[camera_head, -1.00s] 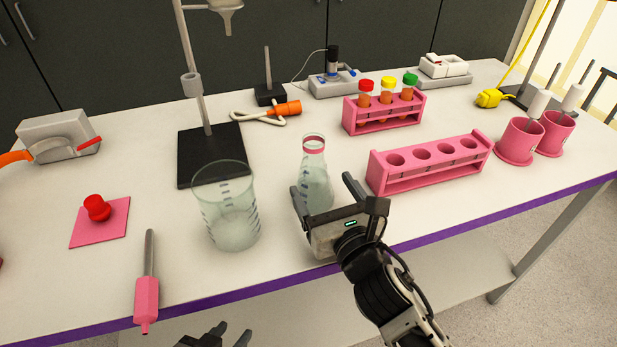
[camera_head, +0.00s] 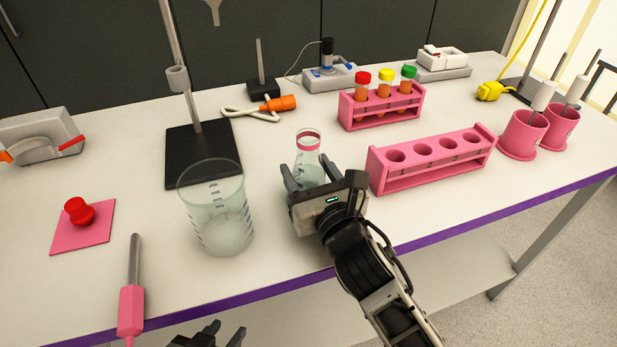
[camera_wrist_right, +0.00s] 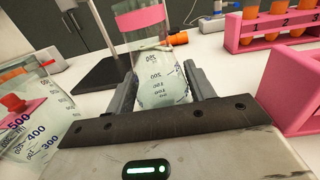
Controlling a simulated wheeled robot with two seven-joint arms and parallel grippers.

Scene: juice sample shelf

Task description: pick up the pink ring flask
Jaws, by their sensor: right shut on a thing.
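The pink ring flask is a clear conical flask (camera_head: 308,150) with a pink band round its neck, upright in the middle of the bench. It also shows in the right wrist view (camera_wrist_right: 158,62), with volume marks on its side. My right gripper (camera_head: 320,180) is at the flask's lower body, one finger on each side, shut on it. The right gripper hides the flask's base, so I cannot tell whether it touches the bench. My left gripper (camera_head: 208,338) is at the bottom edge of the head view, below the bench edge; its fingers are apart with nothing between them.
A large glass beaker (camera_head: 222,225) stands close left of the flask. A pink empty tube rack (camera_head: 432,163) is close on the right. A stand with a black base (camera_head: 203,155) is behind the beaker. A pink-handled tool (camera_head: 131,310) lies near the front edge.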

